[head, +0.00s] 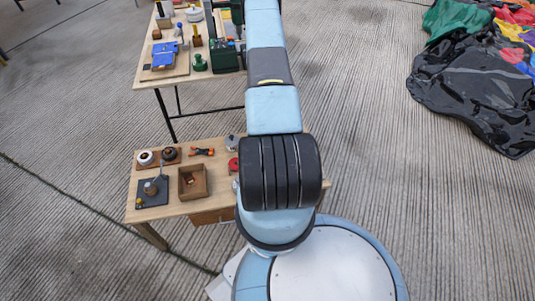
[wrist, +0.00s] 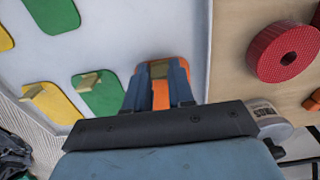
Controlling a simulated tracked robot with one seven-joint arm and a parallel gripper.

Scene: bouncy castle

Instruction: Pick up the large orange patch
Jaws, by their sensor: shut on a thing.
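The large orange patch (wrist: 160,95) shows in the wrist view at the middle, seen between and just around my fingers. A tan grip tab stands on it near its upper edge. My gripper (wrist: 158,70) is shut on this tab, with a finger on either side. The fingers hide part of the patch. The patch is over the white sheet (wrist: 105,35); I cannot tell whether it touches it. In the head view my gripper is out of the picture past the top edge.
In the wrist view, green patches (wrist: 98,95) and yellow patches (wrist: 50,104) lie to the left on the sheet. A red roll (wrist: 283,52) is at right on wood. In the head view, a low bench (head: 220,205) stands near my base, and crumpled black fabric (head: 470,95) lies at right.

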